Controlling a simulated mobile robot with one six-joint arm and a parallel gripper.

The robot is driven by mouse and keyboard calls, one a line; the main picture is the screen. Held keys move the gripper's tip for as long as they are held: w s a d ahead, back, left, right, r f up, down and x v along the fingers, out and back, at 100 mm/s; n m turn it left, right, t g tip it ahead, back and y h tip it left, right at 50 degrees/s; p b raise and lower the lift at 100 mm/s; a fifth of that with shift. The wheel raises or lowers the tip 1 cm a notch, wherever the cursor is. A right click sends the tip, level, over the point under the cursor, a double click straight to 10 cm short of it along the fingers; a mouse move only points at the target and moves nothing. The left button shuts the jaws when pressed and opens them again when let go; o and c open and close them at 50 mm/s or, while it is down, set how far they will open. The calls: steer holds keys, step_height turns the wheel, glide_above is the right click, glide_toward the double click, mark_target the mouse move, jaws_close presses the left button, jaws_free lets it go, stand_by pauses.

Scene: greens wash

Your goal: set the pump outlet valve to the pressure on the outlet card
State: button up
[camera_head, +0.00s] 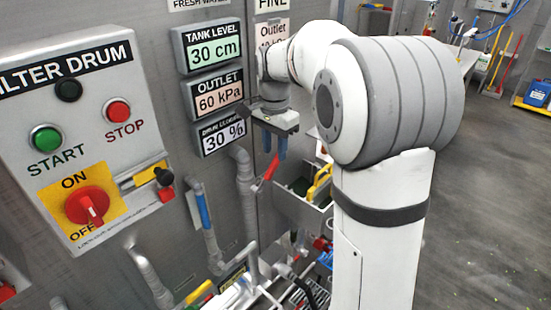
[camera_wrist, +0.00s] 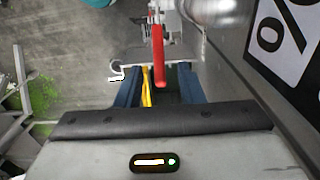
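My gripper (camera_head: 275,147) points down in front of the grey wall, with its two blue fingers apart. A red valve lever (camera_head: 266,172) is just below the fingertips in the head view. In the wrist view the red lever (camera_wrist: 158,60) lies ahead of the gap between the open fingers (camera_wrist: 158,88), and I see no contact. The outlet display (camera_head: 218,95) reads 60 kPa. The outlet card (camera_head: 275,33) is on the wall behind my arm. Its word "Outlet" shows, but its number is partly hidden and I cannot read it surely.
A tank level display (camera_head: 212,48) reads 30 cm, and a lower display (camera_head: 220,135) reads 30 %. The filter drum panel (camera_head: 140,85) is at the left. Open floor (camera_head: 480,200) lies right.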

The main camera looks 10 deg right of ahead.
mark_target(275, 159)
steer(key=shift+f, duration=2.1)
steer(key=shift+c, duration=0.5)
jaws_close()
steer(key=shift+d, duration=0.15)
steer(key=shift+r, duration=0.1)
